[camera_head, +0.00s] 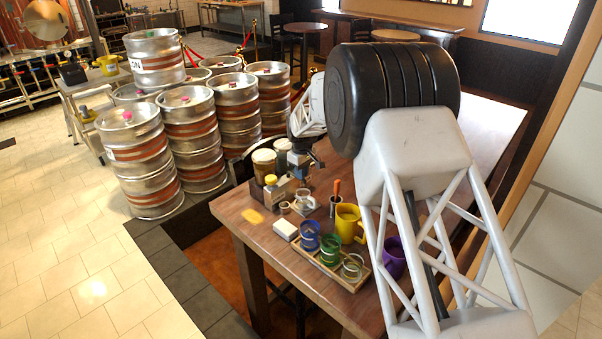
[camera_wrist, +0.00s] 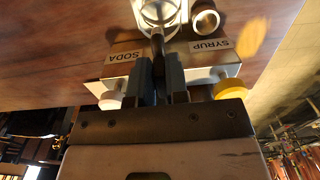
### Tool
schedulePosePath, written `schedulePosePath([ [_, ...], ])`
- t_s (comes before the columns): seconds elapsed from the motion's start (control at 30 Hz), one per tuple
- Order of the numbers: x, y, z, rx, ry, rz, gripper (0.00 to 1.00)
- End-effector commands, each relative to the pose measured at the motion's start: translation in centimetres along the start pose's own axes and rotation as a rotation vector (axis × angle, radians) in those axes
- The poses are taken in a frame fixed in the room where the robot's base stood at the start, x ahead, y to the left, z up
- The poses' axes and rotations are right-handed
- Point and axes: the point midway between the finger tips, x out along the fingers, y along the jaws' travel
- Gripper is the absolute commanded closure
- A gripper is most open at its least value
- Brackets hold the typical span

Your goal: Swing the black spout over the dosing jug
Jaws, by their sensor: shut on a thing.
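My gripper (camera_wrist: 160,72) is shut on the black spout (camera_wrist: 157,42), which stands between the SODA label (camera_wrist: 123,57) and the SYRUP label (camera_wrist: 211,46). The spout's far end shows against the near part of the clear dosing jug (camera_wrist: 156,12); its height above the jug I cannot tell. A white knob (camera_wrist: 110,100) is on the soda side and a yellow knob (camera_wrist: 229,89) on the syrup side. In the head view the jug (camera_head: 305,203) stands on the table in front of the dispenser (camera_head: 268,192). There my gripper (camera_head: 300,168) is partly hidden, and the spout cannot be made out.
A small cup (camera_wrist: 205,19) stands beside the jug. Steel kegs (camera_head: 190,140) stand at left.

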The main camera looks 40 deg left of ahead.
Motion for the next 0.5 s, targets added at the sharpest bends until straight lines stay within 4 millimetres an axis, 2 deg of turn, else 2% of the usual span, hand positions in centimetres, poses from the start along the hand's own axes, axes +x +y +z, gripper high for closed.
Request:
schedulePosePath([
  [0.23,-0.04,0.06,-0.03,0.0,0.001,0.001,1.0],
  [0.27,-0.04,0.06,-0.03,0.0,0.001,0.001,0.84],
  [0.33,-0.03,0.06,-0.03,0.0,0.001,0.001,0.74],
  [0.5,-0.03,0.04,-0.02,0.0,0.0,0.001,0.74],
])
